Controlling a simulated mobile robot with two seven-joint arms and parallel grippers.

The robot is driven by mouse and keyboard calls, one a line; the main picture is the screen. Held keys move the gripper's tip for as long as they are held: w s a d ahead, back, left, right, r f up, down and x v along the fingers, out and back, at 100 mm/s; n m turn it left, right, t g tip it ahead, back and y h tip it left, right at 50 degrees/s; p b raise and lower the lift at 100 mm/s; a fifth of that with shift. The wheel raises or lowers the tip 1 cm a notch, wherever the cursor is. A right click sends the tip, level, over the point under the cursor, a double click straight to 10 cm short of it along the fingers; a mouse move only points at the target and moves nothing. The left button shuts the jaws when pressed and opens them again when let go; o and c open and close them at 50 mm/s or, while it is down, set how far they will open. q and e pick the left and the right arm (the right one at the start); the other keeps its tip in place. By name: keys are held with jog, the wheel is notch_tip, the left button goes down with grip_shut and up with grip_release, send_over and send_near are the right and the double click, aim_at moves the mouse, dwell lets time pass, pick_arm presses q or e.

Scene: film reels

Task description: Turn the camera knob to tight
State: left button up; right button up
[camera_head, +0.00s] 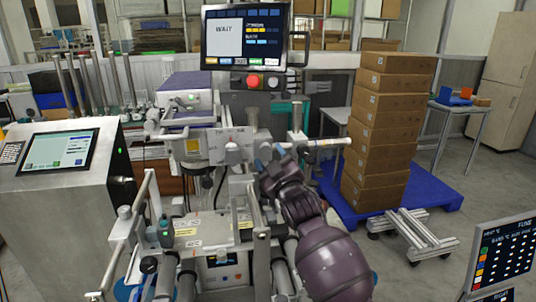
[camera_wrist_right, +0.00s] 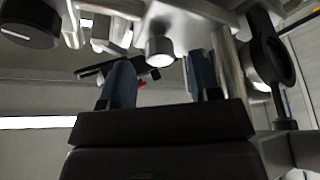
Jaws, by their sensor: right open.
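My right gripper (camera_head: 270,158) reaches up from the lower right in the head view, its blue fingers close to the metal middle of the machine (camera_head: 232,152). In the right wrist view my gripper (camera_wrist_right: 161,70) is open, with a wide gap between its two blue fingers. A small silver round knob (camera_wrist_right: 160,51) shows just beyond and between the fingertips; I see no grip on it. A black knob (camera_wrist_right: 28,24) with a white line is at the upper left. I cannot tell which is the camera knob, nor read any setting. My left gripper is not in view.
A screen reading WAIT (camera_head: 245,40) stands above the machine, with a red button (camera_head: 253,81) below. In the wrist view, metal rods and a black ring (camera_wrist_right: 272,60) crowd the right side. Stacked cartons (camera_head: 385,130) stand on a blue pallet (camera_head: 432,190) at right.

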jog(key=shift+x, duration=1.05)
jog(key=c, duration=0.9)
